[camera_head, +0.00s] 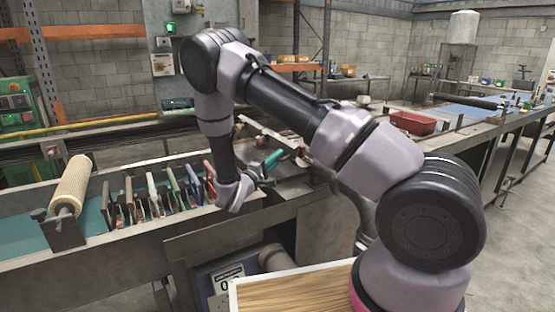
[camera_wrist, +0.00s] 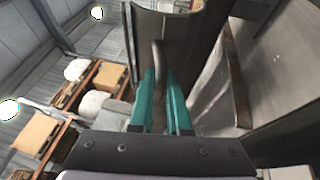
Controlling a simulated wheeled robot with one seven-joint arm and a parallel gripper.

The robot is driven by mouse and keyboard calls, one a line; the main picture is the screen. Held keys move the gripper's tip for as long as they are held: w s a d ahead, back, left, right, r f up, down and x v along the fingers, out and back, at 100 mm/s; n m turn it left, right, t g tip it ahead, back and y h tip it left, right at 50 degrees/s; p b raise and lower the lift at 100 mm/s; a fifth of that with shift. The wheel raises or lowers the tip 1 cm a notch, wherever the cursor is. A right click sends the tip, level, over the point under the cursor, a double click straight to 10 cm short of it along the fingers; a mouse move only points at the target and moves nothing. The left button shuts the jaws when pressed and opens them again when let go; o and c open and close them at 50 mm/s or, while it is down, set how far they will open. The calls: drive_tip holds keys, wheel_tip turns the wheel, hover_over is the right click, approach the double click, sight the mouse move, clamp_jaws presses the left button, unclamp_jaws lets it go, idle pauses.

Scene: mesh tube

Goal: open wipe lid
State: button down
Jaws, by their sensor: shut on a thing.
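My gripper (camera_wrist: 162,92) shows teal fingers in the wrist view. They are shut on a thin grey curved handle (camera_wrist: 158,60) that stands between them. Behind the handle is a dark curved metal panel (camera_wrist: 143,35), which looks like the wipe lid; a paler metal sheet (camera_wrist: 222,75) lies to its right. In the head view my gripper (camera_head: 275,160) reaches to the right at the bench's machine section. The handle and lid cannot be made out clearly there, and my arm covers part of that area.
A row of several coloured upright plates (camera_head: 160,196) stands close left of my gripper on the conveyor. A pale mesh roll (camera_head: 72,186) is at the far left. A red bin (camera_head: 413,122) sits on the bench to the right. A wooden-topped surface (camera_head: 290,292) is in front.

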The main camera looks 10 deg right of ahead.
sight(286, 147)
drive_tip(key=shift+w+d+r+m+g+y, duration=0.1)
drive_tip(key=shift+d+r+m+g+y, duration=0.2)
drive_tip(key=shift+r+g+y, duration=0.25)
drive_tip(key=shift+w+d+r+m+g+y, duration=0.1)
drive_tip(key=shift+d+r+m+g+y, duration=0.3)
drive_tip(key=shift+r, duration=0.35)
drive_tip(key=shift+w+d+r, duration=0.1)
drive_tip(key=shift+d+r, duration=0.15)
drive_tip(key=shift+r, duration=0.15)
drive_tip(key=c, duration=0.9)
unclamp_jaws()
drive_tip(key=v, duration=1.1)
drive_tip(key=shift+a, duration=0.1)
drive_tip(key=shift+r, duration=0.1)
